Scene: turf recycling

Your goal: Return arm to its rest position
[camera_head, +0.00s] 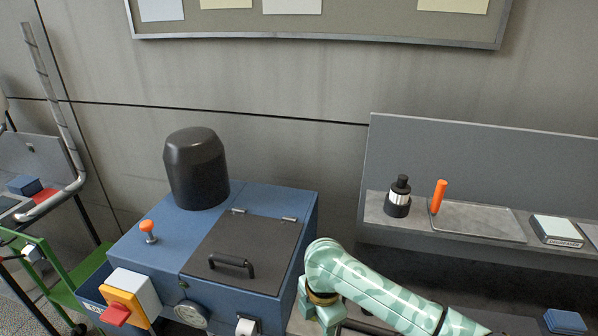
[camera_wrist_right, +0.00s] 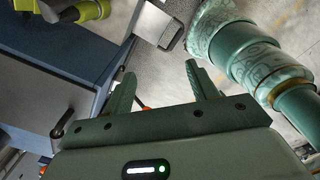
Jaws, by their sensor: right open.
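My right arm (camera_head: 375,290), mint green with a pale pattern, reaches in from the lower right of the head view. Its bent wrist end is close to the right side of the blue machine (camera_head: 255,300); I cannot tell whether they touch. In the right wrist view my right gripper (camera_wrist_right: 161,75) has its two green fingers spread wide with nothing between them. A blue-grey machine body (camera_wrist_right: 60,100) shows to the left of the fingers. My left gripper is not in view.
The machine carries a closed dark lid (camera_head: 245,250) with a handle, a black motor housing (camera_head: 195,170) and an orange knob (camera_head: 148,228). A shelf (camera_head: 385,228) at right holds a black bottle (camera_head: 399,192), an orange-handled tool (camera_head: 438,196) and a tray (camera_head: 480,222). A green cart (camera_head: 45,265) stands left.

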